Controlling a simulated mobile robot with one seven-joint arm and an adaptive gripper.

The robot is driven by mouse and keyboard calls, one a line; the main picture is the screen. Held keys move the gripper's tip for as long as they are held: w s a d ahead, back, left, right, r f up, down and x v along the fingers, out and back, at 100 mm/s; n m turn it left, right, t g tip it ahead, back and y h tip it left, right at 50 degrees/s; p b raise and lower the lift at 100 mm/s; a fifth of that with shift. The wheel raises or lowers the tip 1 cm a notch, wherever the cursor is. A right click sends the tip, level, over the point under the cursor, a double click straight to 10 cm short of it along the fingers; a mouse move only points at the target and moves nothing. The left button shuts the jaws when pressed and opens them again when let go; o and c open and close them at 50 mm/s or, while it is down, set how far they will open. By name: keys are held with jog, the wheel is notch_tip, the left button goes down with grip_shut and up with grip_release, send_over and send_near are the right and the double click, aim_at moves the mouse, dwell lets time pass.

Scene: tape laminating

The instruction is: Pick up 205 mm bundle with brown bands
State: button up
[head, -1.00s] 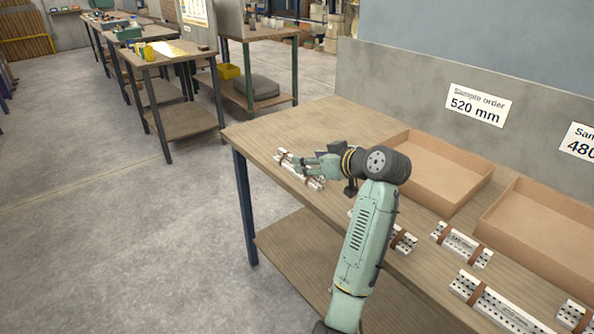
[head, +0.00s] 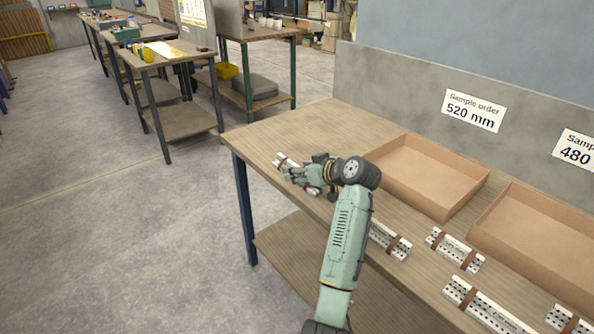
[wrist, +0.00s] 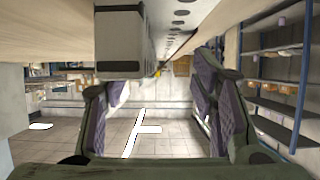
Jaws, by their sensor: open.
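A white perforated bundle (head: 281,158) lies at the left end of the wooden table; its far end shows and my gripper hides the rest. Any brown band on it is barely visible now. My gripper (head: 291,174) is low over this bundle. In the wrist view my gripper (wrist: 155,85) has its two fingers spread apart. A grey-white bundle with holes (wrist: 122,45) runs along the top of that view, its end block near the left finger; I cannot tell whether they touch.
Several other bundles with brown bands lie to the right, including a short one (head: 455,250) and a longer one (head: 490,308). Two open cardboard trays stand behind them, one at the left (head: 425,175), one at the right (head: 540,235). The table's back left (head: 320,120) is clear.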

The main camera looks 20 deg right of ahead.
jog(key=shift+w+a+f, duration=0.15)
jog(key=shift+w+f, duration=0.05)
jog(key=shift+w, duration=0.1)
jog(key=shift+c, duration=0.2)
grip_shut()
dwell(0.3)
